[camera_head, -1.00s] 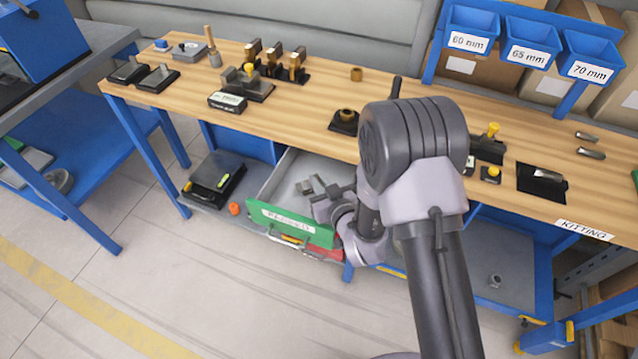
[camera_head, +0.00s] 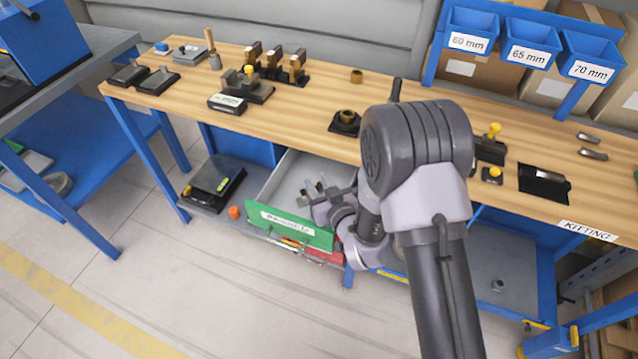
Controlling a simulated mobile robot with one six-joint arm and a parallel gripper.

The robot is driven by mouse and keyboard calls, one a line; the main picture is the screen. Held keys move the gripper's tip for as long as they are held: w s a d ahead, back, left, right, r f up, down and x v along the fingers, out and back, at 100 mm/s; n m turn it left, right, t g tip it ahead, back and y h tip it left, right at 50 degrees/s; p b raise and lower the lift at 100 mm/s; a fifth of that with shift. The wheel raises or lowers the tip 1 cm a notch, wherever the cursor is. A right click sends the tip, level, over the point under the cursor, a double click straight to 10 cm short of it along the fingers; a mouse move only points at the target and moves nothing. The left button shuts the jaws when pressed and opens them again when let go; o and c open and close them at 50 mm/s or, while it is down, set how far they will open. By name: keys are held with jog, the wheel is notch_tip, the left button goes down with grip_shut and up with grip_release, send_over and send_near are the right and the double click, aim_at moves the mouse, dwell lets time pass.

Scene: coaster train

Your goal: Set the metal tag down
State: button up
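My gripper (camera_head: 316,187) is low inside the open drawer (camera_head: 283,186) under the workbench, near its right side. The drawer has grey walls and a green front (camera_head: 290,228) with a white label that I cannot read clearly. Small grey and dark shapes show at the fingertips, but I cannot tell fingers from a tag there. No metal tag can be made out for certain. Whether the gripper is open or shut is too small to tell.
The wooden workbench (camera_head: 290,120) holds several fixtures and dark blocks. A black scale-like device (camera_head: 214,182) and an orange piece (camera_head: 234,212) are on the lower shelf left of the drawer. Blue bins (camera_head: 528,42) hang at the back right. The floor in front is clear.

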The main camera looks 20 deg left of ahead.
jog(key=shift+s+d+f+h, duration=0.2)
jog(key=shift+f+h, duration=0.1)
jog(key=shift+f, duration=0.2)
jog(key=shift+r+p, duration=0.35)
jog(key=shift+p, duration=0.25)
jog(key=shift+w+a+r+p, duration=0.1)
jog(key=shift+r+p, duration=0.35)
jog(key=shift+p, duration=0.3)
jog(key=p+v, duration=0.1)
jog(key=v, duration=1.1)
jog(key=w+d+r+m+h, duration=0.4)
jog(key=w+d+r, duration=0.3)
jog(key=s+d+r+m+h, duration=0.2)
jog(key=d+r+m+h, duration=0.2)
jog(key=d+r, duration=0.45)
jog(key=s+d+r+m+g, duration=0.1)
jog(key=s+r, duration=0.3)
jog(key=s, duration=0.6)
jog(key=s+d+r+m+g, duration=0.2)
jog(key=s+r+m+g, duration=0.1)
jog(key=s, duration=0.8)
jog(key=shift+d+r+m+g+y, duration=0.3)
jog(key=shift+r+g+y, duration=0.1)
jog(key=shift+r+g, duration=0.25)
